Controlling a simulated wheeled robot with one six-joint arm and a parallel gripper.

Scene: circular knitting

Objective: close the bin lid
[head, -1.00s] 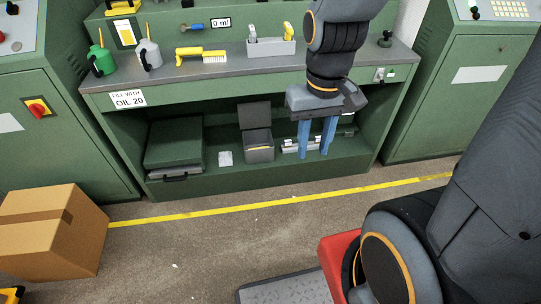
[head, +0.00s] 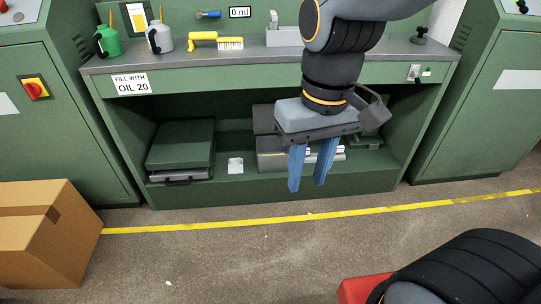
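The grey bin (head: 268,160) stands on the lower shelf under the workbench, partly hidden behind my gripper. Its lid (head: 263,119) stands raised at the back of the bin. My gripper (head: 307,188) hangs in front of the shelf, pointing down, with its two blue fingers apart. I see nothing held between them. The fingers overlap the right side of the bin in the picture. I cannot tell whether they touch it.
A green case (head: 180,145) sits on the shelf at left, with a small white item (head: 235,165) beside the bin. The workbench top (head: 262,52) overhangs the shelf. A cardboard box (head: 45,235) stands on the floor at left. The floor in front is mostly clear.

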